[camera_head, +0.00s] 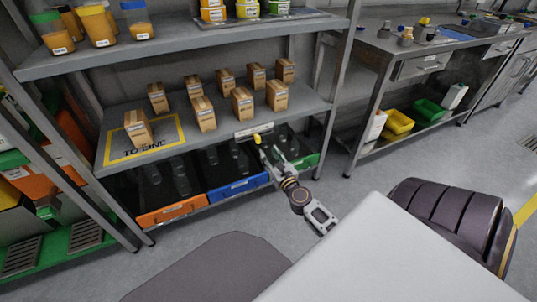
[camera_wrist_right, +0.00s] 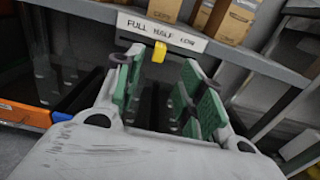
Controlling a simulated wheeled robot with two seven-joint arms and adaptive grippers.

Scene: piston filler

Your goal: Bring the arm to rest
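My right gripper (camera_head: 272,150) is in front of the middle shelf's front edge. In the wrist view, its green-padded fingers (camera_wrist_right: 159,82) are spread apart with nothing between them. A yellow marker (camera_wrist_right: 159,52) sits on a white label strip (camera_wrist_right: 170,32) reading "FULL HALF LOW", just beyond the fingertips and apart from them. In the head view, the yellow marker (camera_head: 257,138) and the label strip (camera_head: 253,130) show on the shelf edge near the gripper. My left gripper is not in view.
Several small cartons (camera_head: 242,103) stand on the middle shelf (camera_head: 300,106). Below it are an orange bin (camera_head: 172,211), a blue bin (camera_head: 238,187) and a green bin (camera_head: 306,161), close to my gripper. A steel workbench (camera_head: 380,50) stands at right. The floor (camera_head: 350,185) between is clear.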

